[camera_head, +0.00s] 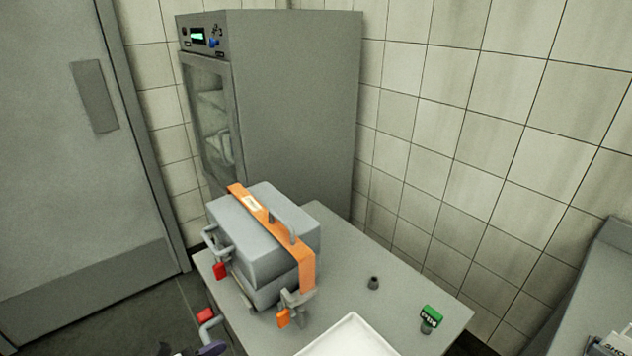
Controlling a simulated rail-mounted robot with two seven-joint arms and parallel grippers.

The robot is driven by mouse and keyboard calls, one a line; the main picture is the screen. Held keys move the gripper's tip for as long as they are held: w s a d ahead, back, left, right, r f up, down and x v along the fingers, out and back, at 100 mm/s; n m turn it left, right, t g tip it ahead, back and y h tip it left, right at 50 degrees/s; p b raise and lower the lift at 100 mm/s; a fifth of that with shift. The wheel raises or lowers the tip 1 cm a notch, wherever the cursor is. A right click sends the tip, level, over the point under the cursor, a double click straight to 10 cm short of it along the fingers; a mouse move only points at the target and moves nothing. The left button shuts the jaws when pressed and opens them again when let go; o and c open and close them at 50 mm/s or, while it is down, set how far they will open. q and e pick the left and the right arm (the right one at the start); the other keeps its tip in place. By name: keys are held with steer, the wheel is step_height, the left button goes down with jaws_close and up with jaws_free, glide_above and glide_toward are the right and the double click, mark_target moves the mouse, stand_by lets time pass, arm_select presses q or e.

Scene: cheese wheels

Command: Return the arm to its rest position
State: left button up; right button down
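Neither of my grippers shows clearly in the head view. A small dark and white piece (180,351) is cut off by the bottom edge at left; I cannot tell what it is. No gripper is seen touching anything on the table. A grey case (240,246) with an orange strap (284,238) and a top handle stands upright on the grey table (345,240). Its latches have red and orange tabs.
A white tray (352,338) is cut off at the bottom. A small dark cylinder (373,283) and a green-topped item (430,315) stand at the table's right. A grey cabinet (290,95) is behind; a grey door (75,150) is left. A grey surface edge (600,270) rises at right.

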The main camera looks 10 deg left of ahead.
arm_select(q)
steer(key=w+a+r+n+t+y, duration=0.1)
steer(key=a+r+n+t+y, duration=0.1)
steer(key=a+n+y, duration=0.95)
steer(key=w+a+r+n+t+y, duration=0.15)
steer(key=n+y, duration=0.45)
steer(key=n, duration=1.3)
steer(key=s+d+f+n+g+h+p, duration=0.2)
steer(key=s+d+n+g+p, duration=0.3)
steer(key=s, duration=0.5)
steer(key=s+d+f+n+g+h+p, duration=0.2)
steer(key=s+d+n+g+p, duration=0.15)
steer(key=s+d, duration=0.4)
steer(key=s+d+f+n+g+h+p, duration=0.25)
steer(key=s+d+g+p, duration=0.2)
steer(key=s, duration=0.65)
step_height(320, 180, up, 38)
steer(key=p, duration=3.6)
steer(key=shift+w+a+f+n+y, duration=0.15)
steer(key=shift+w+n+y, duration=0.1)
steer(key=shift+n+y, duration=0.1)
